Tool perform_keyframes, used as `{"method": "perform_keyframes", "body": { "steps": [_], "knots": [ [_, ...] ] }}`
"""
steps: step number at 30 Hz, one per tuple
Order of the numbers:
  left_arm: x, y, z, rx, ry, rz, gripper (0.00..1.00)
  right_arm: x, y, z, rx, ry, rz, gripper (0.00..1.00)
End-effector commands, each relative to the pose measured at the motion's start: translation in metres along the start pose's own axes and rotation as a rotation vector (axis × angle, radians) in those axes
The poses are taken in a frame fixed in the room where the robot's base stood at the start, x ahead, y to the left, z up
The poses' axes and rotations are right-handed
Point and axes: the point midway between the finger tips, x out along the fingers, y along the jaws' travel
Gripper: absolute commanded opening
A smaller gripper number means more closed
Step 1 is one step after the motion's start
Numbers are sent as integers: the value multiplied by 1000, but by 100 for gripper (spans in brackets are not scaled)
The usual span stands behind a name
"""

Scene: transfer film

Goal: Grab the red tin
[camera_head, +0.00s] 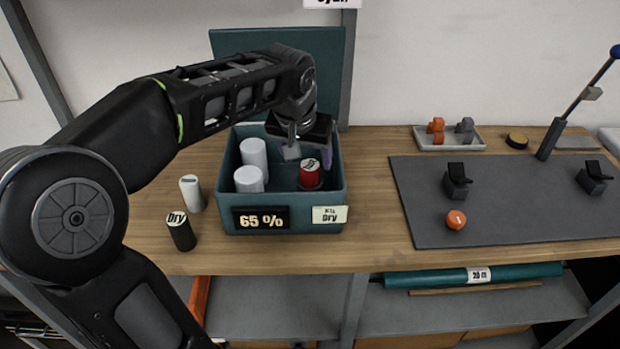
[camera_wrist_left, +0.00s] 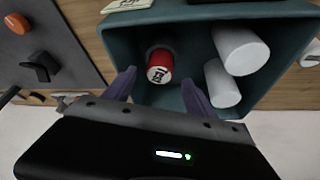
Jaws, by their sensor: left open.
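The red tin (camera_head: 310,176) stands in the right part of a dark teal box, its round white label facing up. It also shows in the left wrist view (camera_wrist_left: 160,62), ahead of my fingers. My left gripper (camera_head: 308,156) is over the back of the box, just behind and above the tin. In the left wrist view the left gripper (camera_wrist_left: 158,92) has its two purple fingers spread, with nothing between them. The tin is apart from both fingers or nearly so; the exact gap is hard to tell. My right gripper is not in view.
The teal box (camera_head: 238,221) also holds white cylinders (camera_head: 253,153) left of the tin. Its walls rise around the tin. A white cylinder (camera_head: 192,194) and a black "Dry" tin (camera_head: 181,232) stand left of it. A grey mat (camera_head: 520,215) with black clamps lies right.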

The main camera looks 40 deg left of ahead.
Motion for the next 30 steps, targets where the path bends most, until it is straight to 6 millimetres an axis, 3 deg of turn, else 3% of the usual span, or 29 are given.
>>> {"method": "perform_keyframes", "body": {
  "steps": [12, 30],
  "knots": [
    [49, 1, 2, 1, -3, 0, 65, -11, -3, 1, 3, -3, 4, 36],
    [50, 1, 2, 0, -1, 0, 65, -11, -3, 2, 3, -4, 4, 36]
  ]
}}
